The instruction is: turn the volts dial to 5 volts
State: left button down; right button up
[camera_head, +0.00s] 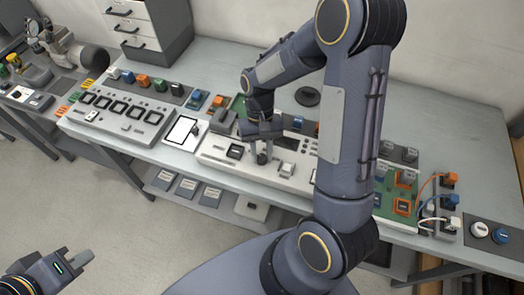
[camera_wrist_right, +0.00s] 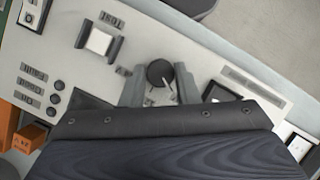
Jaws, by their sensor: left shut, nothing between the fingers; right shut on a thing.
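A round black dial (camera_wrist_right: 160,72) with a white pointer mark sits on a white panel (camera_head: 218,151), which also fills the right wrist view (camera_wrist_right: 60,50). My right gripper (camera_head: 262,158) reaches down to this panel. In the right wrist view its two grey fingers (camera_wrist_right: 156,75) are shut on the dial, one on each side. The dial's label and scale are not readable, so I cannot confirm its setting. My left gripper (camera_head: 82,258) is shut and empty at the bottom left, away from the bench.
A white switch (camera_wrist_right: 99,42) and several small black buttons (camera_wrist_right: 54,99) share the panel. A second white panel with black displays (camera_head: 120,110) stands to the left, and a green circuit board (camera_head: 398,207) to the right. My right arm hides part of the bench.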

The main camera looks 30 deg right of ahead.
jog(key=shift+n, duration=0.3)
jog(key=o, duration=1)
jog(key=v, duration=0.8)
jog(key=shift+a+b, duration=0.15)
jog(key=shift+b, duration=0.25)
